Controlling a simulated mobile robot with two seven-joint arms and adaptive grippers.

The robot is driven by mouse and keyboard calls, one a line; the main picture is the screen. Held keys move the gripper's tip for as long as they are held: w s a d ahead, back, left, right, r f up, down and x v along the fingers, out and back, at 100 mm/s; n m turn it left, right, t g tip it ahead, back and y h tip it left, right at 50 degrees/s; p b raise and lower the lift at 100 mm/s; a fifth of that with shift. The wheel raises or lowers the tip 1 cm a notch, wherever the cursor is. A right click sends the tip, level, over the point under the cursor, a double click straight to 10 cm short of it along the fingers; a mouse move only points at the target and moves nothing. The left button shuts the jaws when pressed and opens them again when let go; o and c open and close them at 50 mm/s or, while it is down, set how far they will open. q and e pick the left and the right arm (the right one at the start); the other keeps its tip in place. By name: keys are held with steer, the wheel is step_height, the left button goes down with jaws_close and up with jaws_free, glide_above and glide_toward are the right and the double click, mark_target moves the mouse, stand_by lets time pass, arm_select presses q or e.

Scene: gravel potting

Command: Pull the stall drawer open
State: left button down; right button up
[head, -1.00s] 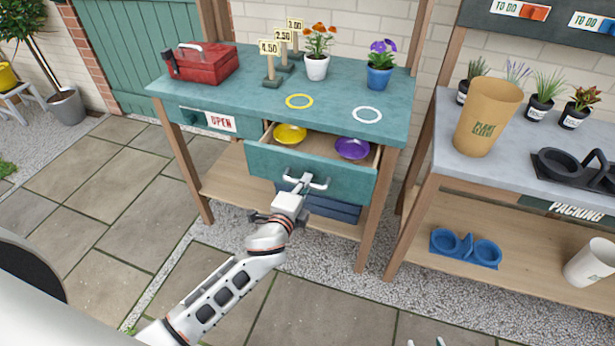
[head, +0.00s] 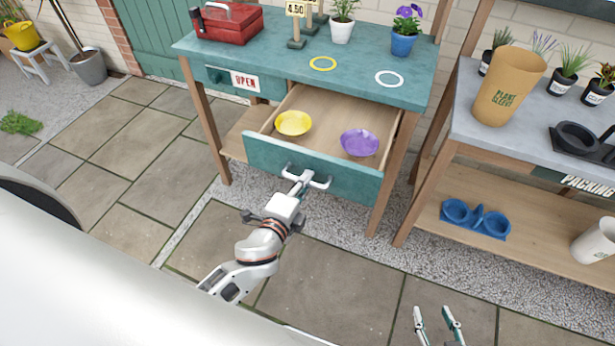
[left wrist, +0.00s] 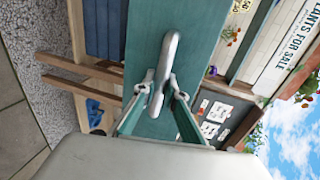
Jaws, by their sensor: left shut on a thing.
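The stall drawer (head: 262,158) stands well out from the teal stall table (head: 280,75). A yellow saucer (head: 293,123) and a purple saucer (head: 359,143) lie inside it. My left gripper (head: 302,181) is shut on the drawer's bar handle (head: 319,181). The left wrist view also shows the handle (left wrist: 165,70) between the fingers of the left gripper (left wrist: 160,88), with the teal drawer front behind it. My right gripper (head: 438,322) shows only its fingertips at the bottom edge of the head view, apart and with nothing between them.
A red toolbox (head: 230,22), price signs and potted flowers stand on the stall top. The packing bench (head: 480,135) stands close on the right, with a brown cup (head: 508,88) on it and a blue holder (head: 475,218) on its shelf. The paving in front is clear.

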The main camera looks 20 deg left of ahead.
arm_select(q)
steer(key=c, duration=2.1)
jaws_free()
steer(key=v, duration=1.2)
steer(key=shift+d, duration=0.1)
steer(key=s+f+n+g, duration=0.1)
steer(key=s+f+n, duration=0.1)
steer(key=f+n, duration=0.2)
steer(key=s+f+n+g+h, duration=0.1)
steer(key=s+f+n+g, duration=0.1)
steer(key=f+n, duration=0.3)
steer(key=s+f+n+g+h, duration=0.1)
steer(key=s+f+n+g, duration=0.1)
steer(key=f+n, duration=0.3)
steer(key=shift+s+f, duration=0.4)
steer(key=shift+f, duration=0.35)
